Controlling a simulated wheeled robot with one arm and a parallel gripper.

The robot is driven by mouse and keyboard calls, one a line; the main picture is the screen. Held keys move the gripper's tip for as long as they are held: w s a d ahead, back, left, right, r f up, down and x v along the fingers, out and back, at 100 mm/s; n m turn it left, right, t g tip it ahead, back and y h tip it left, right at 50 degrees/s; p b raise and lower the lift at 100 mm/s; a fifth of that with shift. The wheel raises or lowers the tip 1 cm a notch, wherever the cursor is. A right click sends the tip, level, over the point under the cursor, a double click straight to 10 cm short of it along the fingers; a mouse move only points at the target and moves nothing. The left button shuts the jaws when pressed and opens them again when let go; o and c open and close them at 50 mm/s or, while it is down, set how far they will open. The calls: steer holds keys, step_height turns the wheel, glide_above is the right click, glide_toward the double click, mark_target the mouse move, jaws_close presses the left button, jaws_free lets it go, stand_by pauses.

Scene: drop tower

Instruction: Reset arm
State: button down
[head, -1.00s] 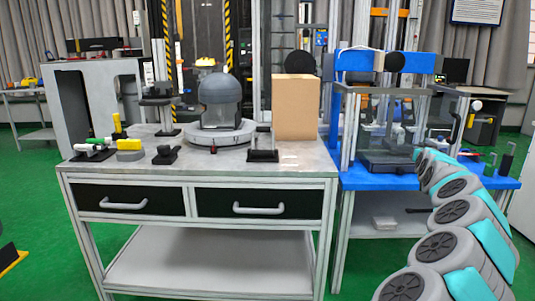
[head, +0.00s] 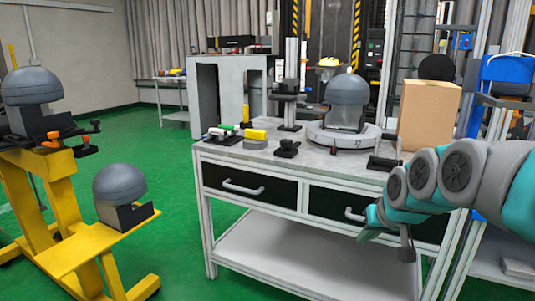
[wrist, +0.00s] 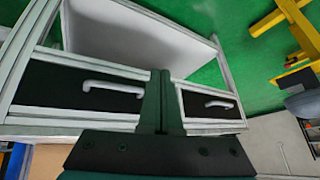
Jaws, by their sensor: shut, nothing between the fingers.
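My gripper (head: 366,236) is at the end of my grey and teal arm, which reaches in from the right in the head view. It hangs in front of the workbench drawers. In the wrist view my gripper (wrist: 161,75) has its two dark fingers pressed together with nothing between them. The drawer fronts with their pale handles (wrist: 113,87) show behind the fingers. The fingertips are small and hard to make out in the head view.
The workbench (head: 320,164) carries a grey dome device (head: 348,90), a cardboard box (head: 428,112) and small tools. A yellow stand (head: 85,245) with grey helmets (head: 119,183) is at left. Green floor (head: 160,150) is clear between stand and bench.

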steer(key=s+a+f+g, duration=0.2)
steer(key=s+f, duration=0.2)
steer(key=s, duration=0.7)
steer(key=s+a+f+g, duration=0.3)
steer(key=s, duration=0.7)
steer(key=s+a+f+g+h, duration=0.1)
steer(key=s+a+f+g, duration=0.1)
steer(key=s, duration=0.9)
step_height(320, 180, down, 3)
steer(key=shift+s+a+r+n+g, duration=0.2)
steer(key=shift+s+a+n+g, duration=0.1)
steer(key=shift+g, duration=0.3)
